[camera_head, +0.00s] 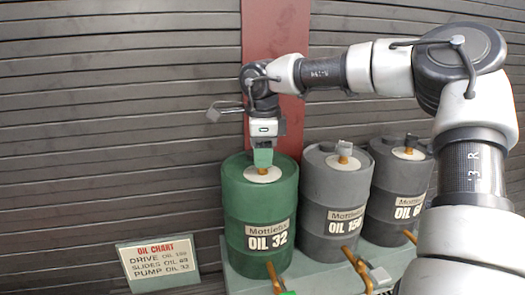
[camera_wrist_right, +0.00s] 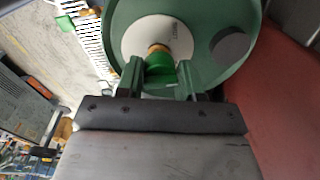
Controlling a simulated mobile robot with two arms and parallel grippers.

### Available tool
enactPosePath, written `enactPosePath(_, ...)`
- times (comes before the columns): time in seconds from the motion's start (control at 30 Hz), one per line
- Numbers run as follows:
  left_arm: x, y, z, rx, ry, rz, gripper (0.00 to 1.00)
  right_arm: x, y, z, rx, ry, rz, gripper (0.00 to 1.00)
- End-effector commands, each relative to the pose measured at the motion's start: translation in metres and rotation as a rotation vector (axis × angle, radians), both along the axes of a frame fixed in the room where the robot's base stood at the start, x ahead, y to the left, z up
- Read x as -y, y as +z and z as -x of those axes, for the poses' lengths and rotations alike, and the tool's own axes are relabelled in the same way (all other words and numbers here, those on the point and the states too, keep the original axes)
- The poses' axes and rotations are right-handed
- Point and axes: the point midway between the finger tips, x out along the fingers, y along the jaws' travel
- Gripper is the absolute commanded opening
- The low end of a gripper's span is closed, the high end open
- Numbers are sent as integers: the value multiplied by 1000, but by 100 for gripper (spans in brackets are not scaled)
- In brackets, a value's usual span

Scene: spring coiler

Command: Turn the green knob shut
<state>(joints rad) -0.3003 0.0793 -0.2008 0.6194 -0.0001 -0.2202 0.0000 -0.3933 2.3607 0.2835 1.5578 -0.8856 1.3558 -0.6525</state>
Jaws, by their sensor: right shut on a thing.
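The green knob (camera_head: 263,159) sits on an orange stem in the middle of the pale disc on top of the green drum (camera_head: 235,205), labelled OIL 32. My right gripper (camera_head: 263,150) reaches down onto it from above. In the right wrist view the green knob (camera_wrist_right: 160,72) lies between the two fingers of my right gripper (camera_wrist_right: 160,78), which is shut on it. The fingers hide part of the knob's sides. My left gripper is not in view.
Two grey drums, OIL 150 (camera_head: 325,190) and another (camera_head: 390,185), stand to the right with grey knobs. Orange taps (camera_head: 273,278) stick out at the front, one with a green handle (camera_head: 288,293). An oil chart sign (camera_head: 158,262) is at lower left. A slatted wall stands behind.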

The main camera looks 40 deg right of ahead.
Motion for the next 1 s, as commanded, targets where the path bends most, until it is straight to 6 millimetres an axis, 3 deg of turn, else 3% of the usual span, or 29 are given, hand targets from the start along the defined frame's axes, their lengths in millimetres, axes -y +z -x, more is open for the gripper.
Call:
enactPosePath(0.6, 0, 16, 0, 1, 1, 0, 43, 1, 0, 0, -1, 561, -1, 13)
enactPosePath(1.0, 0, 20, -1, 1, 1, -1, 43, 1, 0, 0, 0, 773, 0, 13)
